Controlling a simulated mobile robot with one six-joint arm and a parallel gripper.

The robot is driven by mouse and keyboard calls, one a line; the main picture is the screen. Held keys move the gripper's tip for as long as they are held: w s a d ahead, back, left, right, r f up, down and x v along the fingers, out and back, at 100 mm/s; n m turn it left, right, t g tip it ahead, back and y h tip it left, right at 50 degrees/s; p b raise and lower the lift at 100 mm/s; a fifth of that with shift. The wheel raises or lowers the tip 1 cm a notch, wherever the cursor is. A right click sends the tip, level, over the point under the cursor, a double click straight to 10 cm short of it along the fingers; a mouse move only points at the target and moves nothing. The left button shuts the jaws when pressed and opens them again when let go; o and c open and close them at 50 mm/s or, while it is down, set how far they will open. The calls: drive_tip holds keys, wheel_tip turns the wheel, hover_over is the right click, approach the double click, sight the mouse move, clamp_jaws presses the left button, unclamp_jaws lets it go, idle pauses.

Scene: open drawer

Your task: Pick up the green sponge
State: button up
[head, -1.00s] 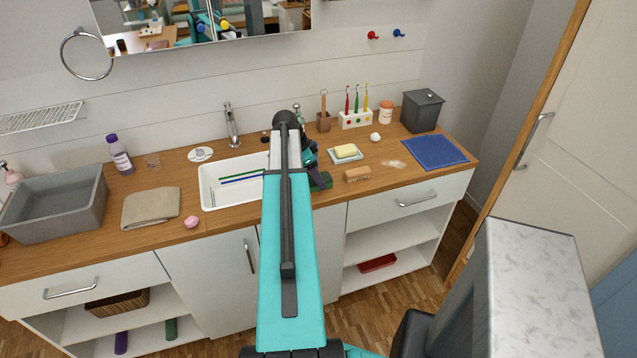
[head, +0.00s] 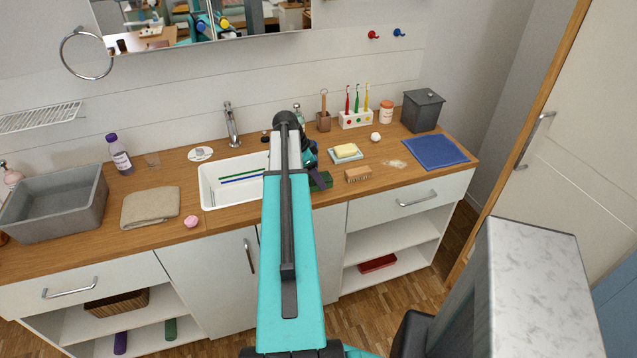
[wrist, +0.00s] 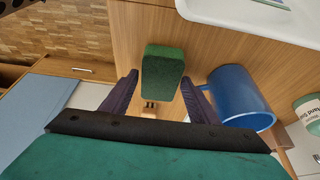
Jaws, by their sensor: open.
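The green sponge (wrist: 162,72) lies on the wooden counter, just left of the blue mug in the wrist view. In the head view the sponge (head: 326,180) shows in part beside my arm, right of the sink; my arm and fingers hide some of it. My gripper (wrist: 160,77) is open, with one dark purple finger to each side of the sponge's near end in the wrist view. I see gaps between the fingers and the sponge. How far above the counter the fingertips are, I cannot tell.
The blue mug (wrist: 238,97) stands close to the right finger in the wrist view. The white sink (head: 218,196) is left of my gripper. The counter's front edge is near.

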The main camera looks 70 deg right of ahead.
drive_tip(key=c, duration=0.8)
drive_tip(key=shift+r, duration=0.25)
drive_tip(key=shift+r+p, duration=0.15)
drive_tip(key=shift+p, duration=0.25)
drive_tip(key=shift+r+b, duration=1.05)
drive_tip(key=shift+r, duration=0.35)
drive_tip(key=shift+a+r, duration=0.2)
drive_tip(key=shift+a, duration=0.05)
drive_tip(key=a+b, duration=0.1)
drive_tip(key=a, duration=0.4)
drive_tip(key=s+a+r+b, duration=0.1)
drive_tip(key=a+b, duration=0.1)
drive_tip(key=a, duration=0.3)
drive_tip(key=s+a+b, duration=0.1)
drive_tip(key=a, duration=0.4)
drive_tip(key=shift+s+a+r, duration=0.15)
drive_tip(key=shift+r, duration=0.15)
